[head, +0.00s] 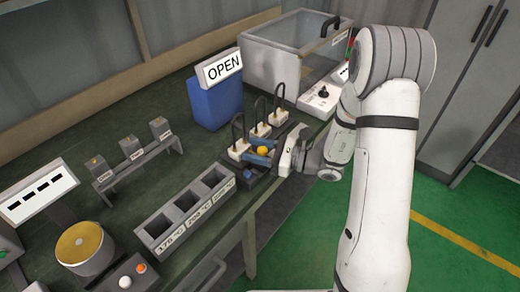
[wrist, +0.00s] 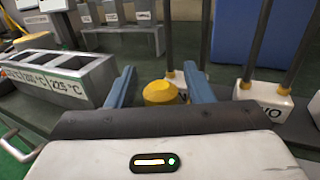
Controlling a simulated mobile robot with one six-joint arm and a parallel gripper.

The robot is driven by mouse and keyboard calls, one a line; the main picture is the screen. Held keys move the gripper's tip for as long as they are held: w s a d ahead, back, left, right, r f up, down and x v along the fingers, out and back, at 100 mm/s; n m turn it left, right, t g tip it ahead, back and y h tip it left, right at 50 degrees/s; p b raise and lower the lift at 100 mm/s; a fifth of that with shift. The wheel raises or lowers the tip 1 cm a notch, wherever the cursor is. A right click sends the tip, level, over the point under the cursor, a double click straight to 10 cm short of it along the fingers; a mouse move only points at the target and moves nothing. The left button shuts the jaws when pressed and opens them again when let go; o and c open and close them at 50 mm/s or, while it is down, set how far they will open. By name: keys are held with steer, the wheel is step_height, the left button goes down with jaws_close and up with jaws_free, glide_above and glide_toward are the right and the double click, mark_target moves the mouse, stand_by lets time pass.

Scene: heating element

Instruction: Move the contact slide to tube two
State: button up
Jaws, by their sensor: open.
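The contact slide's yellow knob (head: 263,151) shows in front of a row of white tube bases with dark looped tubes. In the wrist view the knob (wrist: 160,92) is between my gripper's two blue fingers. My gripper (wrist: 160,82) is open, one finger on each side of the knob; I cannot tell whether either touches it. The base of tube two (wrist: 265,101), its label partly readable as "WO", stands to the right of the right finger. Another tube base (wrist: 176,82) is just behind the knob, partly hidden. The slide's body is mostly hidden by the gripper.
A grey block with temperature labels (head: 187,213) stands left of the slide on the green bench. A blue box (head: 215,103) with an OPEN sign (head: 219,68) is behind the tubes. A clear-sided case (head: 290,50) stands at the back right. Bare bench (head: 100,125) shows further left.

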jaws_close()
stand_by(0.3)
